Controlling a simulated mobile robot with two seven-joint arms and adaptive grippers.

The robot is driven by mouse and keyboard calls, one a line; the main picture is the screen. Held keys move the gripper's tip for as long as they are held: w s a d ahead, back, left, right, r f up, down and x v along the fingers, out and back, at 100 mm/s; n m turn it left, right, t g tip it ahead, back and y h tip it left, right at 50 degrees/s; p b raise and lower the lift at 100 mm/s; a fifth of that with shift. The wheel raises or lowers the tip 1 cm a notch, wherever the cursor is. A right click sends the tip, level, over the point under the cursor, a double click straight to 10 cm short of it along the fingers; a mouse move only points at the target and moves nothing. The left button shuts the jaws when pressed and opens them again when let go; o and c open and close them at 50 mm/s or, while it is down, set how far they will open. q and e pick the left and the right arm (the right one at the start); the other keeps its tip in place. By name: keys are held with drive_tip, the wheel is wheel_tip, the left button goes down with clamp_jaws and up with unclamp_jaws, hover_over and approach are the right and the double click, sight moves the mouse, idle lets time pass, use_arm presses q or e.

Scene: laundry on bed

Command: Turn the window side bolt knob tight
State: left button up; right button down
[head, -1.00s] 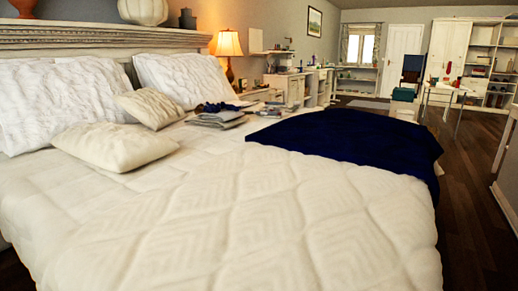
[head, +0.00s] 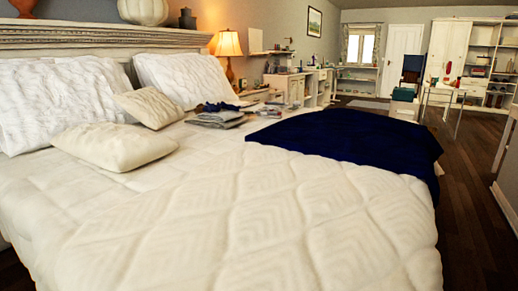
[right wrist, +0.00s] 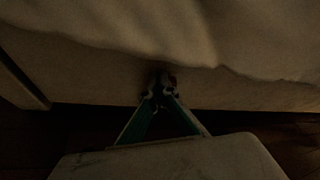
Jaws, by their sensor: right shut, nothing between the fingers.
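In the head view, a small window (head: 361,49) with curtains shows in the far wall, left of a white door. It is too small for me to make out a side bolt knob. My right gripper (right wrist: 163,82) shows in the dim right wrist view, with its fingertips together and nothing between them. My left gripper is in neither view.
A large bed (head: 230,220) with a white quilt fills the foreground. A navy blanket (head: 350,138), pillows (head: 110,147) and folded clothes (head: 217,118) lie on it. Wooden floor (head: 465,200) is clear to the right. A desk (head: 455,90) stands far right.

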drive_tip(key=shift+w+d+r, duration=0.15)
drive_tip(key=shift+w+r, duration=0.15)
drive_tip(key=shift+w, duration=0.2)
drive_tip(key=shift+r, duration=0.15)
drive_tip(key=s+d, duration=0.3)
drive_tip(key=d, duration=0.2)
drive_tip(key=shift+s+r, duration=0.15)
drive_tip(key=shift+s, duration=0.2)
idle(0.5)
